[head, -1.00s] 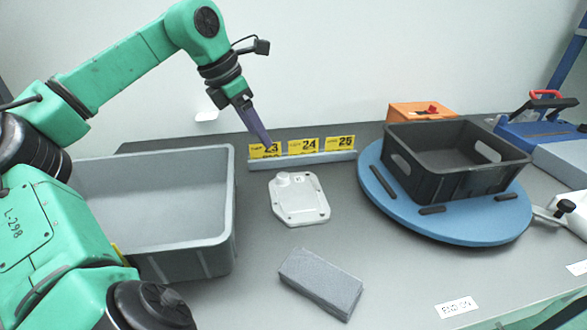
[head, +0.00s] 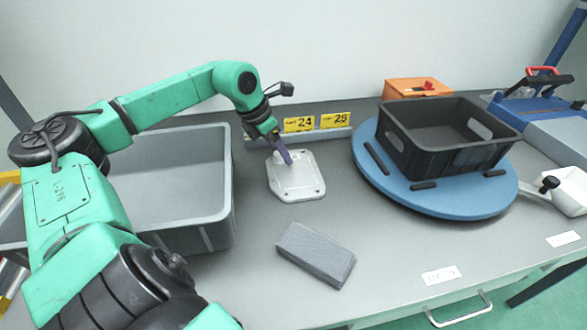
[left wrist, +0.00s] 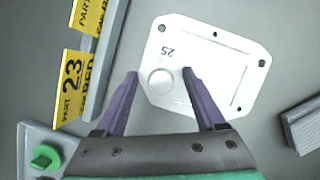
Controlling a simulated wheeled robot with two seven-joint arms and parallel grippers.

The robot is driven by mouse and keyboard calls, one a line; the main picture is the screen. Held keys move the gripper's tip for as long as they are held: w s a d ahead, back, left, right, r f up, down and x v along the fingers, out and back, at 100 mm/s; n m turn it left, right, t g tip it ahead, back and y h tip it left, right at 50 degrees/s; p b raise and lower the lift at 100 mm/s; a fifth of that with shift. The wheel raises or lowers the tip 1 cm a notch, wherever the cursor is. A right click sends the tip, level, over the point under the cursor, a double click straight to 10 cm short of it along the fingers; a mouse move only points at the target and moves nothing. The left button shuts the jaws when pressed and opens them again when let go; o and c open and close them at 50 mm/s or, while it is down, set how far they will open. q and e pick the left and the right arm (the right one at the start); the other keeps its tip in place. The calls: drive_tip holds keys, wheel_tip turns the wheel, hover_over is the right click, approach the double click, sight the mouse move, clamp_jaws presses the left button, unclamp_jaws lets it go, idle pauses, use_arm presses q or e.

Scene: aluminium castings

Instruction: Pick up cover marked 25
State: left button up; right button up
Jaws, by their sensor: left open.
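The cover marked 25 (head: 297,182) is a pale, flat casting with a round boss, lying on the grey table. In the left wrist view the cover (left wrist: 215,70) shows the number 25 near one edge and a round boss (left wrist: 160,82). My left gripper (head: 286,160) is over the cover's far part in the head view. In the left wrist view its two purple fingers (left wrist: 160,77) are apart, one on each side of the boss, with nothing held. Whether the fingertips touch the cover, I cannot tell. My right gripper is not in view.
A grey bin (head: 226,190) stands left of the cover. Behind it is a rail with yellow labels 24 (head: 298,124) and 25 (head: 335,120). A grey block (head: 315,254) lies in front. A black crate (head: 450,160) sits on a blue turntable (head: 455,205) at right.

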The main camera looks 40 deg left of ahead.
use_arm(q)
drive_tip(key=shift+r, duration=0.1)
clamp_jaws()
